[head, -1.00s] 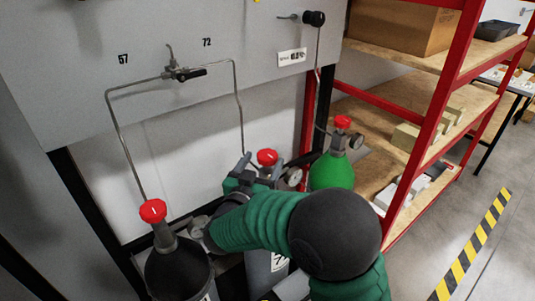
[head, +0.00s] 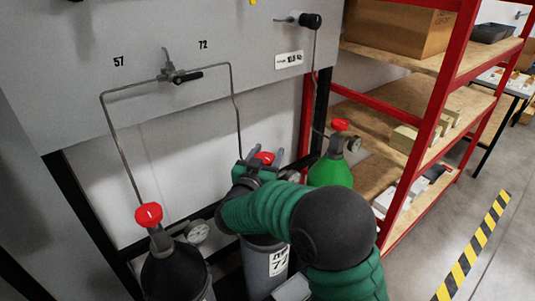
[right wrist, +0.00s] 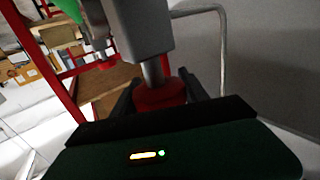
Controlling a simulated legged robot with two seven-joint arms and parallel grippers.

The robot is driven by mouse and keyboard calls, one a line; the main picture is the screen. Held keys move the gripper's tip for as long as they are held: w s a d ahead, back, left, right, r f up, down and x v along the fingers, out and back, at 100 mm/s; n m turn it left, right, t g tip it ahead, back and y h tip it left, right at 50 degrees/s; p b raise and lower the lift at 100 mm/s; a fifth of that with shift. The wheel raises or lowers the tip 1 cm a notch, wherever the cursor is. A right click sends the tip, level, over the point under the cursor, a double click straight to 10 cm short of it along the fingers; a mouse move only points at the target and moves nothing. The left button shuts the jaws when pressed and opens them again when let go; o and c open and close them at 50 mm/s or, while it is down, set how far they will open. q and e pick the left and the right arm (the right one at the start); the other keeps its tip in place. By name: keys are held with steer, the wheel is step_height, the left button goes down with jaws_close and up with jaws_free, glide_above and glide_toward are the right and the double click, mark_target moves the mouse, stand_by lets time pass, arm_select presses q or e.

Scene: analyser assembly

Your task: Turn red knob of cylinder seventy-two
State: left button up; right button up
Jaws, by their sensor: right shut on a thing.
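The red knob (head: 265,157) tops the middle grey cylinder (head: 266,262), whose white label is partly hidden but shows a 7. My right gripper (head: 267,153) comes from the front with its fingers on either side of this knob. In the right wrist view the red knob (right wrist: 158,97) sits between the two dark fingers, which are shut on it. My green right arm covers much of the cylinder's upper part. My left gripper is not in view.
A dark cylinder with a red knob (head: 148,215) stands at left. A green cylinder (head: 331,171) with a red knob (head: 340,125) stands at right, beside the red-framed shelf (head: 428,120). The wall panel (head: 60,75) carries the numbers 57 and 72 and thin pipes.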

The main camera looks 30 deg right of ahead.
steer(key=shift+c, duration=1.1)
